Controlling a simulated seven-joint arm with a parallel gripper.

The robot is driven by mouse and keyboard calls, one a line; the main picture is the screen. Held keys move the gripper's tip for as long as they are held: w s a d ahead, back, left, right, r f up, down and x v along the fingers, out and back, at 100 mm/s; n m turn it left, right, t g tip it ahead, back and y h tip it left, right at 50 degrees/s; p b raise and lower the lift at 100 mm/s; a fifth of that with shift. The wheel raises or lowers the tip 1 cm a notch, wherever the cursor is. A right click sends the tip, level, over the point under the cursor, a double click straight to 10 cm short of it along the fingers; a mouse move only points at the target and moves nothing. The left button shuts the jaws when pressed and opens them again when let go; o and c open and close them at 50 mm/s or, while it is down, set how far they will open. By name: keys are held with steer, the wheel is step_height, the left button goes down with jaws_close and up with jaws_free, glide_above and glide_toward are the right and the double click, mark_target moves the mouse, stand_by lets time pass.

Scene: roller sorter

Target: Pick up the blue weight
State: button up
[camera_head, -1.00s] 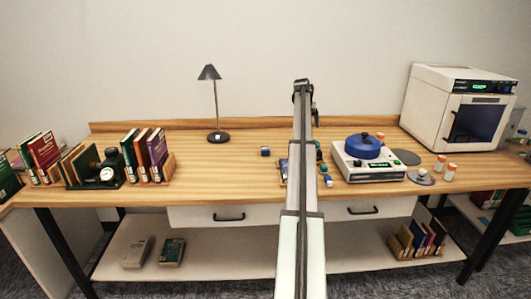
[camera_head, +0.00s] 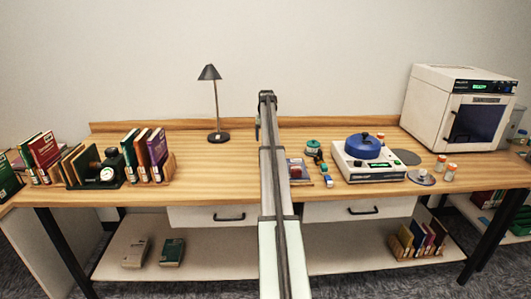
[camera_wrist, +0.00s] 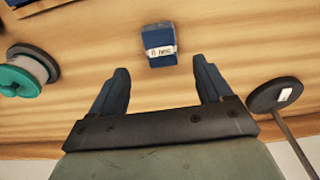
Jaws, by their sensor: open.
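The blue weight (camera_wrist: 161,45) is a small dark blue block with a white printed label, lying on the wooden table in the wrist view. My gripper (camera_wrist: 160,75) is open and empty, with one dark finger on each side of the picture. The weight lies beyond the fingertips, roughly centred on the gap between them and apart from both. In the head view my arm covers the spot where the weight was seen earlier, so it is hidden there.
A black desk lamp (camera_head: 217,136) stands left of my arm; its base (camera_wrist: 275,95) is near the right finger in the wrist view. A teal spool (camera_wrist: 25,75) is at the left there. A white device with a blue lid (camera_head: 363,147) stands right of my arm.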

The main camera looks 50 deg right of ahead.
steer(key=shift+w+d+f, duration=0.1)
steer(key=shift+w+f, duration=0.05)
steer(key=shift+f, duration=1.6)
steer(key=shift+w+f, duration=0.1)
steer(key=shift+f, duration=1.65)
steer(key=shift+c, duration=0.4)
steer(key=c, duration=1.3)
steer(key=shift+c, duration=0.4)
steer(key=shift+r, duration=0.1)
